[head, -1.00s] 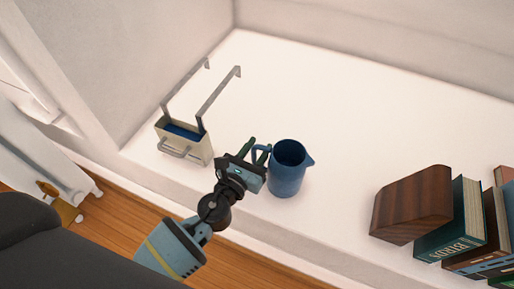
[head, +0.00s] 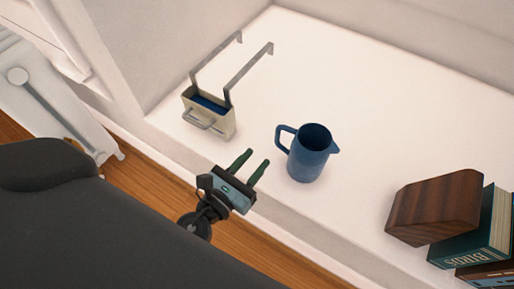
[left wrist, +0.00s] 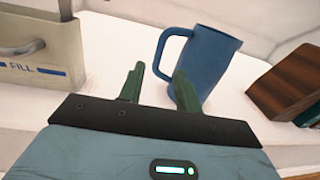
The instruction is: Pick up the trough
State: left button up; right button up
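The trough (head: 222,122) is a small cream box with a blue inside, a grey front handle and two long grey hooked arms. It stands upright on the white ledge, left of centre in the head view. In the left wrist view the trough (left wrist: 40,60) shows at the upper left, with "FILL" on its front. My left gripper (head: 254,162) is open and empty, its green fingers apart. It is over the ledge's front edge, in front of and to the right of the trough, and apart from it. My right gripper is not in view.
A blue pitcher (head: 309,154) stands on the ledge (head: 340,75), right of the trough, its handle towards the trough. A wooden block (head: 434,207) and several books (head: 474,235) stand at the right. Walls close off the back and left. The ledge behind the pitcher is clear.

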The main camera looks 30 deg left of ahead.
aim_at(207, 111)
jog(key=u, duration=1)
